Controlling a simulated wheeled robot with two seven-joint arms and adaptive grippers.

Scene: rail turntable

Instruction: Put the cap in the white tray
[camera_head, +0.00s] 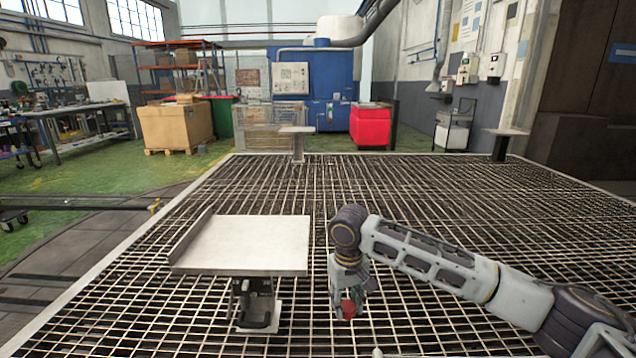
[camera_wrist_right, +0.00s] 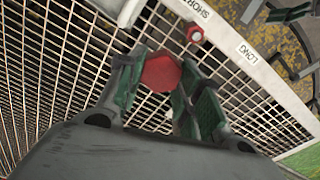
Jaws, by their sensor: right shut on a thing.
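My right gripper (camera_head: 347,292) is shut on a red cap (camera_head: 348,307), held above the metal grating. In the right wrist view the red cap (camera_wrist_right: 161,73) is between the two fingers of my right gripper (camera_wrist_right: 160,92); its lower part is hidden. A pale flat plate (camera_head: 250,240) with a raised left edge, which may be the white tray, stands on a small post to the left of my right gripper. It looks empty. My left gripper is not in view.
The right wrist view shows a pale strip (camera_wrist_right: 258,68) labelled SHORT and LONG, with a small red-and-white piece (camera_wrist_right: 195,34) beside it. Two small raised plates (camera_head: 297,130) (camera_head: 507,132) stand at the grating's far side. The grating (camera_head: 400,190) between is clear.

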